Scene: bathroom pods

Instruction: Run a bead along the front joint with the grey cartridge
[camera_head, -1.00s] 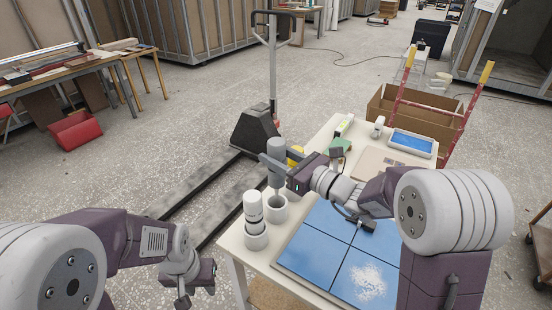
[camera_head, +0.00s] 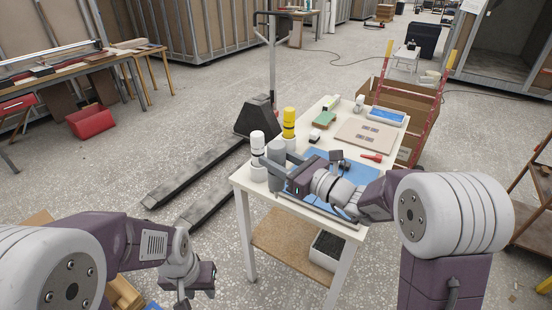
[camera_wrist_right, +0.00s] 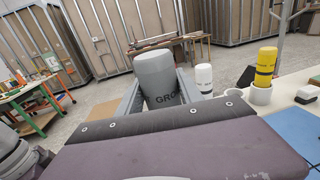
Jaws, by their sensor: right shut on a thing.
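The grey cartridge (camera_head: 276,158) is upright in my right gripper (camera_head: 279,165), near the table's left end. In the right wrist view the grey cartridge (camera_wrist_right: 157,70) stands between the two fingers (camera_wrist_right: 160,95), with part of its lettering showing.
A white cartridge (camera_head: 257,142) and a yellow cartridge (camera_head: 289,122) stand in cups on the table (camera_head: 243,178). A pallet truck (camera_head: 256,116) stands beyond.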

